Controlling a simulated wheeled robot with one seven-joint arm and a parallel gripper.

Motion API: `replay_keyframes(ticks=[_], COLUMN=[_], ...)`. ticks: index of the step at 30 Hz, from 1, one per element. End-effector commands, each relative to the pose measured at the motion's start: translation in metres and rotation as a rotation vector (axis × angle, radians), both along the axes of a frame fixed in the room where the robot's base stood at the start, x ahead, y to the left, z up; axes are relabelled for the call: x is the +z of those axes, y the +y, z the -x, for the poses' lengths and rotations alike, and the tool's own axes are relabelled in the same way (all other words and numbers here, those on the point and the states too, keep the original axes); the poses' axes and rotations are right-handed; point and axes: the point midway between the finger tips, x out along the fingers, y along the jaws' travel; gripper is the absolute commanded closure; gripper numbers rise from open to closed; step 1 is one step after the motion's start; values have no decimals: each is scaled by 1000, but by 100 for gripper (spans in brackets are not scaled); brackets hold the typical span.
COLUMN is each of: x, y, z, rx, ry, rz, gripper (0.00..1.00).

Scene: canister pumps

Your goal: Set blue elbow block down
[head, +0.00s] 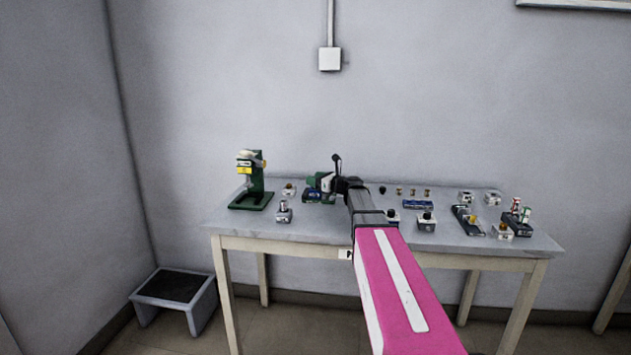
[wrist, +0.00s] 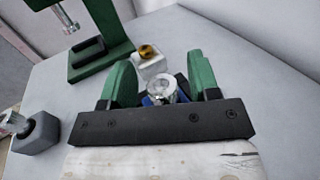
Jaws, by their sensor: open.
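The blue elbow block (head: 311,197) rests on the table at the left of centre. In the wrist view, the blue block (wrist: 149,100) is mostly hidden behind the dark gripper bar, with a round silver piece on top. My gripper (head: 322,182) is at the block, and it also shows in the wrist view (wrist: 160,72). Its two green fingers stand apart on either side of the block. Whether either finger touches the block cannot be told.
A green press stand (head: 262,185) is left of my gripper. A pale block with a yellow top (wrist: 152,65) sits just beyond the fingers. A grey block (wrist: 37,134) is at left. Several small parts and a blue tray (head: 418,204) crowd the right of the table (head: 350,232).

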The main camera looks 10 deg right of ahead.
Motion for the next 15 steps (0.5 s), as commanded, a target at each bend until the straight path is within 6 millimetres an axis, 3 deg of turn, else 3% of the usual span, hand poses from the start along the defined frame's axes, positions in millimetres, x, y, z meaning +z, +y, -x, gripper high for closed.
replay_keyframes(ticks=[5,15], x=[11,10], y=[-2,-43], z=[3,44], rx=[-1,-2], ry=[-1,0], rz=[-1,0], gripper=[44,44])
